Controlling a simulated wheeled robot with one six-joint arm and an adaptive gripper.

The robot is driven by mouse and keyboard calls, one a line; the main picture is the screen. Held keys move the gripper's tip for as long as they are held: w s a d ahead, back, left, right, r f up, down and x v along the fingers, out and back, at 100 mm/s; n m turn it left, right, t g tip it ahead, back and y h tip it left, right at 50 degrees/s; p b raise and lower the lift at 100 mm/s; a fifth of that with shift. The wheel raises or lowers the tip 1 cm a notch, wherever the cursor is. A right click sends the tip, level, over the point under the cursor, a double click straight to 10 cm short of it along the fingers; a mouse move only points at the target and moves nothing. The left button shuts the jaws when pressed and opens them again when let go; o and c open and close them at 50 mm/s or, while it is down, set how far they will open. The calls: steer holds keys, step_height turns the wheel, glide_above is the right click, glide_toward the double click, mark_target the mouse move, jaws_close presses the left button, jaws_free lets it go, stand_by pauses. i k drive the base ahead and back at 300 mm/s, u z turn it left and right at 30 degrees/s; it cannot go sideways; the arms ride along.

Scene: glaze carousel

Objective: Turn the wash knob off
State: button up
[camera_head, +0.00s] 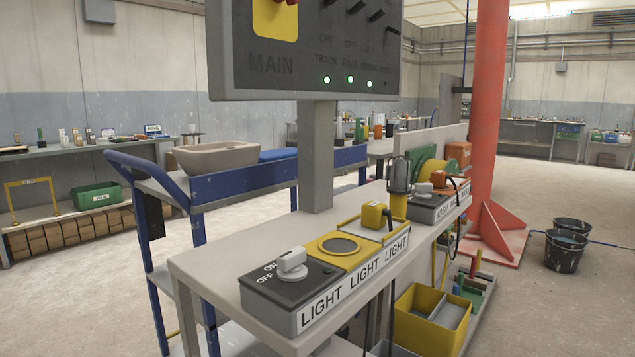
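A dark switch box (424,201) stands at the far end of the grey bench, with a label strip along its front that seems to read WASH. A second dark box (290,286), labelled LIGHT, is at the near end with a large pale knob (292,262) and ON and OFF marks. My gripper is not in view.
A grey post (317,160) carries the MAIN panel (310,50) with three lit green lamps. A yellow-framed pad (339,246) and a yellow device (375,215) sit between the boxes.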

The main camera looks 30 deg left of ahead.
mark_target(422, 189)
steer(key=u, duration=0.6)
steer(key=i, duration=0.9)
steer(key=z, duration=0.25)
